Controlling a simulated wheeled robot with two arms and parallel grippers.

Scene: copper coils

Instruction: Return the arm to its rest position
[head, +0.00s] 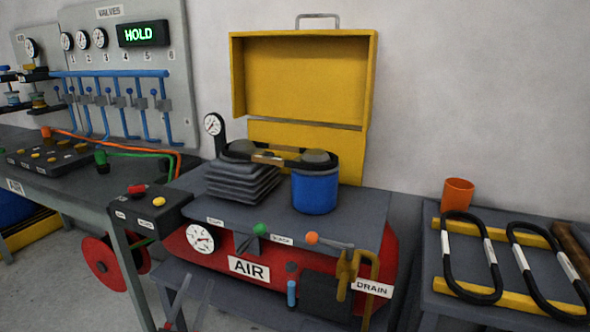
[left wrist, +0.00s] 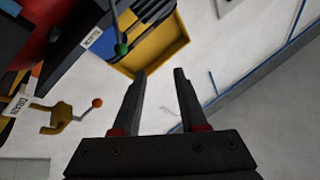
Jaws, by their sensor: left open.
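The rest of the left arm is out of the head view. My right gripper is in neither view.
The bench holds a red AIR tank (head: 220,258), green-knobbed (head: 260,230) and orange-knobbed (head: 312,238) levers, a blue cylinder (head: 315,192) and black bellows (head: 240,182). A yellow case (head: 303,118) stands behind. Black loops (head: 450,260) lie right; a button box (head: 147,207) sits left.

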